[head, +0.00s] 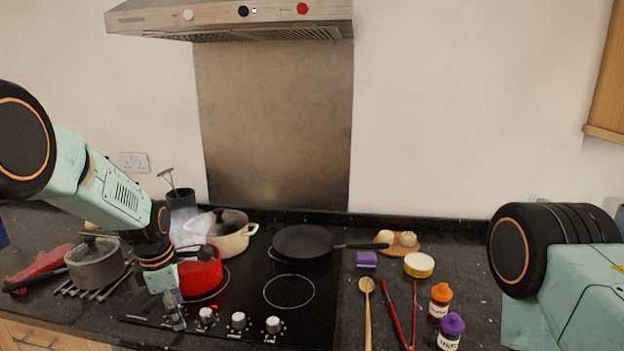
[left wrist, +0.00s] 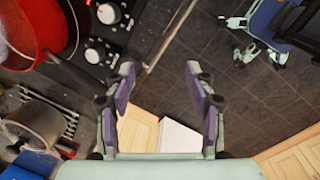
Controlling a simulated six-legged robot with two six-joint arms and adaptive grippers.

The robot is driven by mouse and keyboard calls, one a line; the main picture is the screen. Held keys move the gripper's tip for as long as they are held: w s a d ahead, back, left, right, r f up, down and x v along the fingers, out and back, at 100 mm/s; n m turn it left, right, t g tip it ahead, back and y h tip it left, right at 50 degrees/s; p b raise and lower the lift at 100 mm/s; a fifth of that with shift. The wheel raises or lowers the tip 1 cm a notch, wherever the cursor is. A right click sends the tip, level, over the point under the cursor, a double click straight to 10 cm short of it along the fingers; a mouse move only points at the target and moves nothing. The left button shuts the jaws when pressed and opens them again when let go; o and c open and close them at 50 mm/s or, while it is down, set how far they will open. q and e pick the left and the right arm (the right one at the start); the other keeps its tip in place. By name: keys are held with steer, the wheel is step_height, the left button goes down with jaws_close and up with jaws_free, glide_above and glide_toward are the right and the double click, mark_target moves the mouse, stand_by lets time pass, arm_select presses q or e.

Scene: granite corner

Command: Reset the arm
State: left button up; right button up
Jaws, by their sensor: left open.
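My left arm comes in from the left in the head view and bends down over the front of the hob. My left gripper (head: 172,312) hangs near the counter's front edge, beside the red pot (head: 203,268). In the left wrist view the left gripper (left wrist: 160,85) has its two purple-padded fingers wide apart, with nothing between them. Below the fingers are the dark tiled floor and pale cabinet fronts. My right arm shows at the right edge of the head view, but its gripper is out of view.
The hob (head: 290,293) holds a cream pot (head: 234,238) and a black frying pan (head: 303,241). A grey saucepan (head: 95,264) stands on a rack at left. A wooden spoon (head: 367,315), red tongs (head: 394,315) and spice jars (head: 440,300) lie or stand at right. The extractor hood (head: 235,18) hangs above.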

arm_select(q)
steer(key=s+d+f+m+t+b, duration=0.1)
steer(key=s+d+f+m+b, duration=0.15)
steer(key=s+f+m, duration=0.5)
steer(key=s+d+f+m+t+b, duration=0.1)
steer(key=s+f+m+b, duration=0.3)
steer(key=f+m, duration=0.6)
steer(key=s+d+f+m+g+b, duration=0.1)
steer(key=s+f+m+b, duration=0.1)
steer(key=s+f+b, duration=0.4)
steer(key=s+d+f+m+g+b, duration=0.1)
steer(key=s+f+b, duration=0.6)
steer(key=s+f, duration=0.7)
steer(key=s+m+g, duration=0.1)
steer(key=s+m, duration=0.1)
steer(key=s, duration=0.7)
steer(key=shift+s+f, duration=0.35)
steer(key=shift+s, duration=0.05)
steer(key=shift+a, duration=0.1)
